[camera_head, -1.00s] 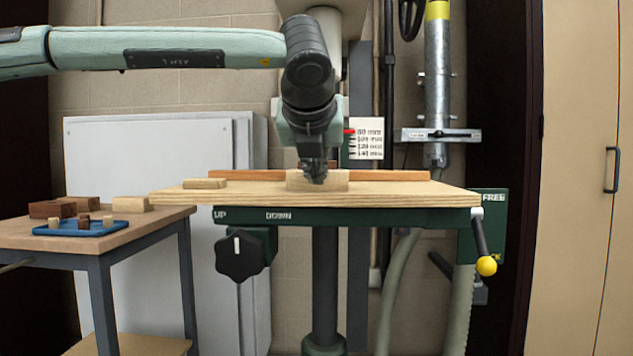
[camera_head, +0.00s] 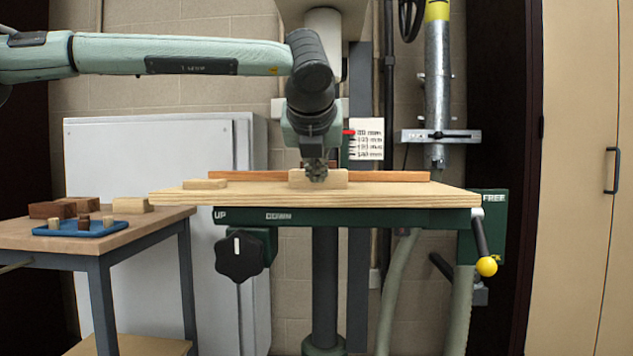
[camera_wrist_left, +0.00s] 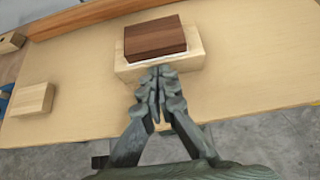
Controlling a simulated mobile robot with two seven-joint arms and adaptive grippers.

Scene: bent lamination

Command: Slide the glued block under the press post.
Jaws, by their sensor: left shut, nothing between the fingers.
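The glued block is a dark brown piece (camera_wrist_left: 155,36) on a wider pale wood piece (camera_wrist_left: 186,55), with a white glue line between them in the left wrist view. In the head view its pale part (camera_head: 337,179) sits mid-board; my gripper hides most of the dark part. My left gripper (camera_head: 317,174) is shut and empty. Its fingertips (camera_wrist_left: 158,70) are at the block's near face, seemingly touching it. A pale vertical cylinder (camera_head: 322,20) stands above and behind my arm; I cannot tell if it is the press post. My right gripper is not in view.
The wooden tabletop (camera_head: 400,195) has a reddish wood strip (camera_head: 390,176) along its back. A small pale block (camera_head: 204,184) lies at its left; the right side is clear. A lever with a yellow knob (camera_head: 486,266) hangs at the front right. A side table (camera_head: 30,236) holds other blocks.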

